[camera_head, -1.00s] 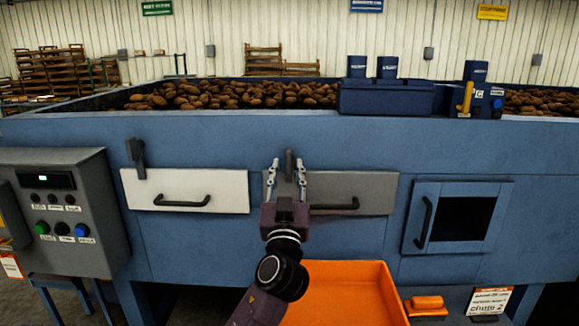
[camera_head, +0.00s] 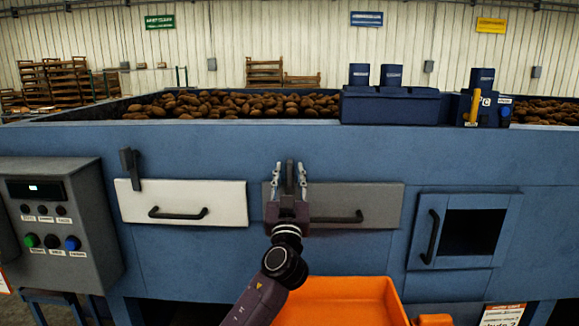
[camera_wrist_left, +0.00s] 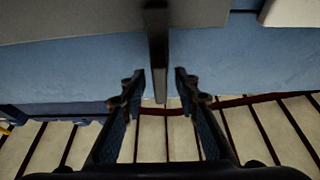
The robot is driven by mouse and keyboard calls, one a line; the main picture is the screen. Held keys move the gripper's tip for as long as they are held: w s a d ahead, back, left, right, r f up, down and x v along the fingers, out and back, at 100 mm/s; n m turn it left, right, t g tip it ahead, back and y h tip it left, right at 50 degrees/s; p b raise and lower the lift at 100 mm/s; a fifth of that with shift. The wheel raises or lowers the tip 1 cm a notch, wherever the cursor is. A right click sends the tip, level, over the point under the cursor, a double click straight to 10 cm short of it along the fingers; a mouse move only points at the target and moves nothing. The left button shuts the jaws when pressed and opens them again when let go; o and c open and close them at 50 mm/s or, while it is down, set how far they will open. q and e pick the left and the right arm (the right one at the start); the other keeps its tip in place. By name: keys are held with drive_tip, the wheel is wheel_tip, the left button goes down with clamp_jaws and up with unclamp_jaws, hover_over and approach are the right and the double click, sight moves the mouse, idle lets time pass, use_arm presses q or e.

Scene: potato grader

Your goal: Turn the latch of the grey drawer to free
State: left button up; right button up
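The grey drawer (camera_head: 375,199) has a black bar handle (camera_head: 338,217) and is closed in the blue machine front. Its dark latch (camera_head: 289,172) stands upright at the drawer's upper left corner. My left gripper (camera_head: 289,168) is in front of it, with one finger on each side of the latch. In the left wrist view the latch bar (camera_wrist_left: 158,45) comes down between the two fingertips (camera_wrist_left: 160,74), with a gap on both sides. The gripper is open. Its palm and arm hide the drawer's left part in the head view. My right gripper is not in view.
A white drawer (camera_head: 182,203) with its own upright dark latch (camera_head: 131,168) is at the left. A control box (camera_head: 62,222) stands further left. An open-fronted hatch (camera_head: 426,202) is at the right. An orange bin (camera_head: 340,298) sits below the grey drawer.

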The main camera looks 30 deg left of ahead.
use_arm(q)
drive_tip(key=shift+w+a+r, duration=0.2)
drive_tip(key=shift+w+a, duration=0.05)
drive_tip(key=shift+w, duration=0.1)
drive_tip(key=shift+s+d, duration=0.1)
drive_tip(key=shift+c, duration=0.4)
clamp_jaws()
